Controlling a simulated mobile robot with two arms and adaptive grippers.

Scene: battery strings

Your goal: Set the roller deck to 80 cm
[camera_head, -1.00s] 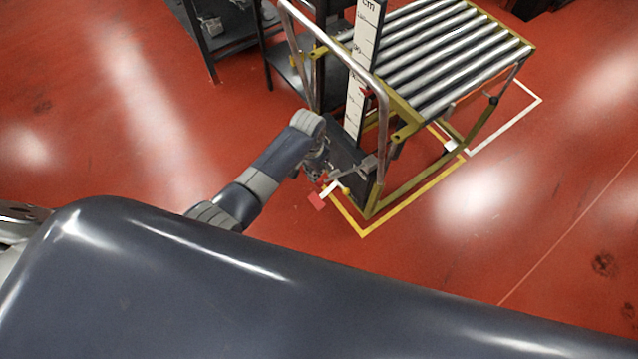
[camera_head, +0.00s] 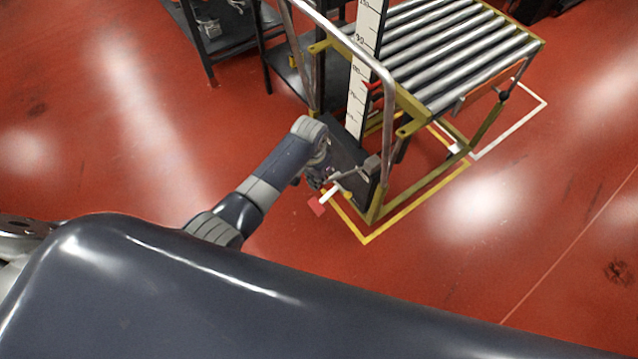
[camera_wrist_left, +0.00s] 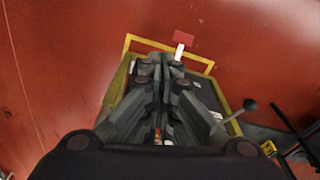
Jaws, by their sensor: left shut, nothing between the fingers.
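The roller deck (camera_head: 455,55), with silver rollers in a yellow frame, stands at upper right. The white height scale (camera_head: 362,55) is upright at its left end. A red pointer (camera_head: 372,86) beside it appears between 70 and 80; the exact reading is too small to tell. A red-ended pedal (camera_head: 318,206) with a white bar sticks out low at the front; it also shows in the left wrist view (camera_wrist_left: 184,38). My left gripper (camera_head: 325,180) is shut and empty, close to the pedal and the dark base; contact cannot be told. Its fingers (camera_wrist_left: 160,75) point towards the pedal.
A silver handrail (camera_head: 345,35) rises at the cart's left. A lever with a dark knob (camera_wrist_left: 249,104) is beside my fingers. A dark shelf rack (camera_head: 225,40) stands behind. Yellow floor marking (camera_head: 415,205) borders the cart. Red floor in front is clear.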

